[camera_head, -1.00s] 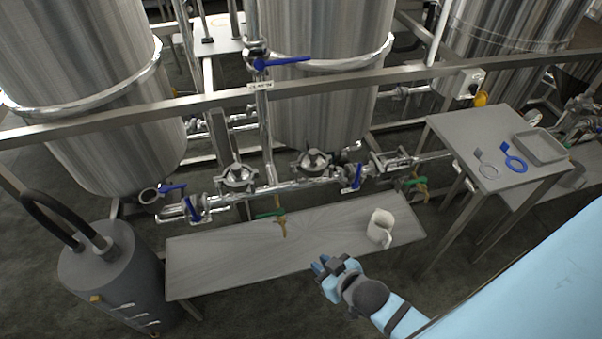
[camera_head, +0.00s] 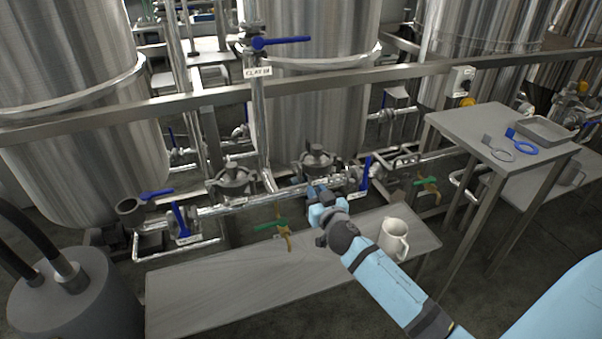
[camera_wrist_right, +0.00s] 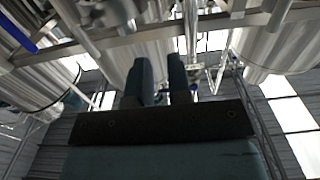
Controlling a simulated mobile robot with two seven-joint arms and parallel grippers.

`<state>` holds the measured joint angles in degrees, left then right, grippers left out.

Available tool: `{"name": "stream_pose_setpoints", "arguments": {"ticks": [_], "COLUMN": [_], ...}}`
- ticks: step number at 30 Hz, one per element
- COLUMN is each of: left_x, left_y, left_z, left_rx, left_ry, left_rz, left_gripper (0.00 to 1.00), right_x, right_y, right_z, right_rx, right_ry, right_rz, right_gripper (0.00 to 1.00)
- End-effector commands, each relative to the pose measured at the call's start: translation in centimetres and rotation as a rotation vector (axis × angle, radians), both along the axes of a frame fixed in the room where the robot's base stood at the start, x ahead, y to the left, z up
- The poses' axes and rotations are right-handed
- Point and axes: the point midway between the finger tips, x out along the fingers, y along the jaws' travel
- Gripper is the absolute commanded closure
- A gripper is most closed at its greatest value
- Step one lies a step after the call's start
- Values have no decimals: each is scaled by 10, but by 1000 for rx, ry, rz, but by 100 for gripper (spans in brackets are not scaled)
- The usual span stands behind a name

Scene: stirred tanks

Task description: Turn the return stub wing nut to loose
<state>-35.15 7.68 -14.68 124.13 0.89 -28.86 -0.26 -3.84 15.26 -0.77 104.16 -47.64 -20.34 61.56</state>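My right gripper (camera_head: 318,196) is at the pipe run in front of the middle tank, close below the right of two round pipe fittings (camera_head: 318,160). In the right wrist view its two fingers (camera_wrist_right: 162,80) stand apart with nothing between them, so it is open. The left round fitting (camera_head: 232,182) sits further along the same pipe. I cannot make out a wing nut, nor tell which fitting is the return stub; part of the pipe is hidden behind my gripper. My left gripper is not in view.
A low grey bench (camera_head: 215,290) stands below the pipe, with a white jug (camera_head: 393,240) near my right forearm. Blue-handled valves (camera_head: 180,220) and green-handled taps (camera_head: 270,224) stick out from the pipes. A side table (camera_head: 455,130) with a blue ring spanner (camera_head: 524,146) and tray stands right.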

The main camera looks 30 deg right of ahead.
Motion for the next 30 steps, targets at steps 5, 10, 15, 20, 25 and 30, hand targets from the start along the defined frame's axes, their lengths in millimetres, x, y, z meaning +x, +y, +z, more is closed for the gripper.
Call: {"name": "stream_pose_setpoints", "arguments": {"ticks": [5,10,15,20,25,30], "left_x": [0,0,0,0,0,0], "left_y": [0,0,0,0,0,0], "left_z": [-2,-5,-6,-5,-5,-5], "left_rx": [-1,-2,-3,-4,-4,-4], "left_ry": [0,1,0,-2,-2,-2], "left_rz": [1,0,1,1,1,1], "left_gripper": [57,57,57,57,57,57], "right_x": [39,73,98,109,112,111], "right_y": [-9,-17,-23,-26,-26,-26], "right_z": [1,1,0,0,0,0], "right_rx": [-5,-3,-2,-2,-2,-2], "right_ry": [-1,0,0,1,1,1], "right_rz": [1,1,1,1,1,1], "right_gripper": [82,82,82,82,82,86]}}
